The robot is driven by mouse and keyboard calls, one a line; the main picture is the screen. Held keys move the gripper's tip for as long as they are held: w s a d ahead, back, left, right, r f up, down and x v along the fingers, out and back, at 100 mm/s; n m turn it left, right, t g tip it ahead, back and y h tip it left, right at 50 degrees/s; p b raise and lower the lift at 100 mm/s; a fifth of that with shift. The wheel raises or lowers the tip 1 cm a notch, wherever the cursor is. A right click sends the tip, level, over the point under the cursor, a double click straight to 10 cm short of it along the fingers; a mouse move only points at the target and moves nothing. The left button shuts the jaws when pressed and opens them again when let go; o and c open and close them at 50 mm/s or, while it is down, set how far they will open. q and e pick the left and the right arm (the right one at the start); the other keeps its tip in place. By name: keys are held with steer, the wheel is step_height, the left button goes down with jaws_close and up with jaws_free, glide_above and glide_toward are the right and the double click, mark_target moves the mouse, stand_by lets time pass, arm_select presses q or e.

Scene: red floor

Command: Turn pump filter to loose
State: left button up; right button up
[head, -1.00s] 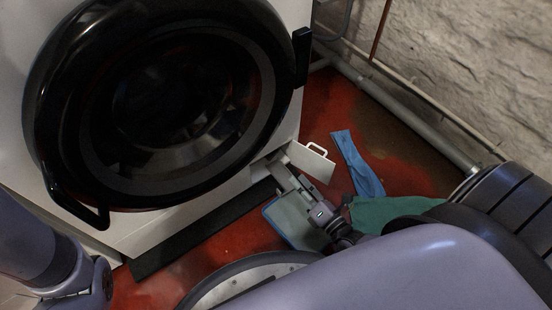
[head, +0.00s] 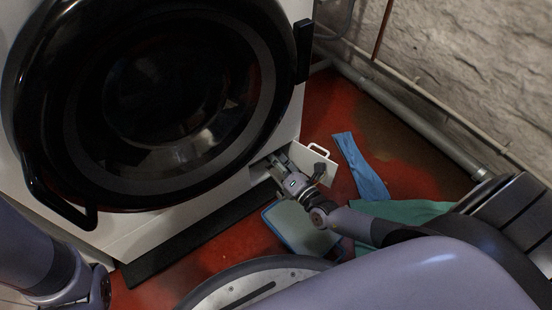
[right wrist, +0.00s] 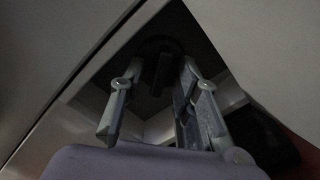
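The pump filter (right wrist: 157,66) is a dark round cap with a raised grip bar, inside a dark recess in the right wrist view. The recess is low on the front of the white washing machine (head: 222,196), behind an open white flap (head: 318,164) with a handle. My right gripper (head: 275,163) reaches into this opening. In the right wrist view its two fingers (right wrist: 152,85) are apart, one on each side of the grip bar, with gaps visible. Contact cannot be told. My left arm shows at the lower left, but its gripper is not in view.
A shallow tray (head: 279,236) lies on the red floor below the opening. A blue cloth (head: 361,168) and a green cloth (head: 402,211) lie to the right. The round door's black handle (head: 62,207) sticks out. Pipes (head: 420,119) run along the wall.

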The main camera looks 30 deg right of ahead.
jaws_close()
stand_by(0.3)
